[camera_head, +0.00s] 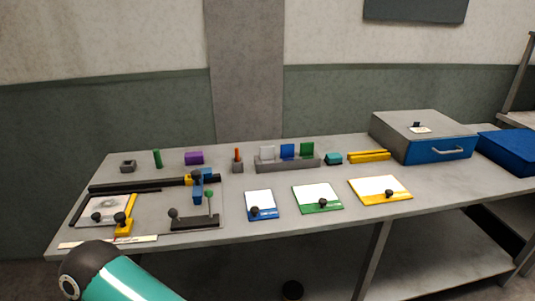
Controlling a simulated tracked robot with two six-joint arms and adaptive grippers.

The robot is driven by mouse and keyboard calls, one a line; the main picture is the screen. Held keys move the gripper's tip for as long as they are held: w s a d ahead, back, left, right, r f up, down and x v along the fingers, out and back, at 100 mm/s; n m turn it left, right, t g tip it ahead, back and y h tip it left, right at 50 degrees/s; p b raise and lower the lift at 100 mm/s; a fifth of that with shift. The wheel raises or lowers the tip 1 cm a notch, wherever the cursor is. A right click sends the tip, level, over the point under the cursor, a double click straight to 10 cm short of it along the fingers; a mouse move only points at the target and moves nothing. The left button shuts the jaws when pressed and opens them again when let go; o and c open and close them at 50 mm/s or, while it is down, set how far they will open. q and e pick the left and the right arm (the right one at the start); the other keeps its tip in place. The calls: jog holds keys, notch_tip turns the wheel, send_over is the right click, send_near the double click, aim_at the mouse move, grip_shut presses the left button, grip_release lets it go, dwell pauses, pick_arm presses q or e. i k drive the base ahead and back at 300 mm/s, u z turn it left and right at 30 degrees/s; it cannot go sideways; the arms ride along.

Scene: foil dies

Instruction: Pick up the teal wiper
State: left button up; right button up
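A small teal block with a dark lower part, which looks like the teal wiper (333,158), sits on the grey table (300,229) right of centre. It lies between a grey slotted rack (287,164) on its left and yellow bars (369,156) on its right. Nothing touches it from above. A teal and dark link of one of my arms shows at the bottom left, well apart from the wiper. Neither of my grippers is in view.
Blue, green and yellow boards (379,190) with black knobs lie along the front. A black-railed fixture (140,185) fills the left.

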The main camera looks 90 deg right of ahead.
aim_at(331, 159)
jog(key=z, duration=0.45)
jog(key=k, duration=0.95)
jog(key=u, duration=1.5)
jog(key=i, duration=0.1)
jog(key=z, duration=3.05)
jog(key=i, duration=0.5)
jog(key=u, duration=0.15)
jog(key=k, duration=0.55)
jog(key=z, duration=0.2)
jog(key=i, duration=0.55)
jog(key=u, duration=0.1)
